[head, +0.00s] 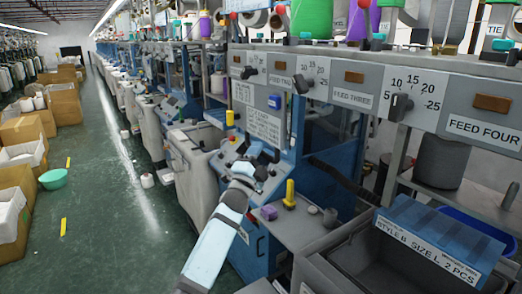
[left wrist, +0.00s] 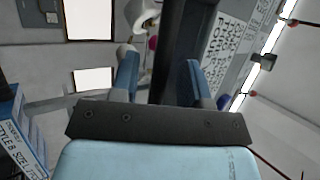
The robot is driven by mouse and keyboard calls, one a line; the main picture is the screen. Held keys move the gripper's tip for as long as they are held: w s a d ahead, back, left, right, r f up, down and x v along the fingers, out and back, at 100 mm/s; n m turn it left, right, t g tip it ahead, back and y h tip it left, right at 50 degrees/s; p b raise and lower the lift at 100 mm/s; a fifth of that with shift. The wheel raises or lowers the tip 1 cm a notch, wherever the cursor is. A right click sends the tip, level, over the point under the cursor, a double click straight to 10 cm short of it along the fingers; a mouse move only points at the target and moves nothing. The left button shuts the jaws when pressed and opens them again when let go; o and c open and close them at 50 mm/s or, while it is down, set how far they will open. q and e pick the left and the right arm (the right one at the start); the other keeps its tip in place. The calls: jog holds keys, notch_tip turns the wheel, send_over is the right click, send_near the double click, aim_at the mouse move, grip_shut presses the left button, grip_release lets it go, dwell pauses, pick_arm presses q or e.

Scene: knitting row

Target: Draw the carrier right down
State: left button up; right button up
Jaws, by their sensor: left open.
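My left gripper (head: 258,153) is in the middle of the head view, at the front of the blue knitting machine (head: 255,210), above its grey ledge. In the left wrist view its two blue fingers (left wrist: 163,72) stand apart. A dark bar (left wrist: 178,50) shows between them, and I cannot tell whether they touch it. I cannot pick out the carrier with certainty; my gripper and arm cover part of the machine front. My right gripper is not in view.
Feed dials, one dial knob (head: 401,106) among them, line the grey panel. A yellow handle (head: 289,194) and a purple block (head: 269,213) are on the ledge. A blue box (head: 440,235) stands at the lower right. The green aisle floor (head: 120,210) is mostly clear.

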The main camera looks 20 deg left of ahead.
pick_arm(q)
jog(key=shift+w+r, duration=0.15)
jog(key=shift+w, duration=0.15)
grip_shut()
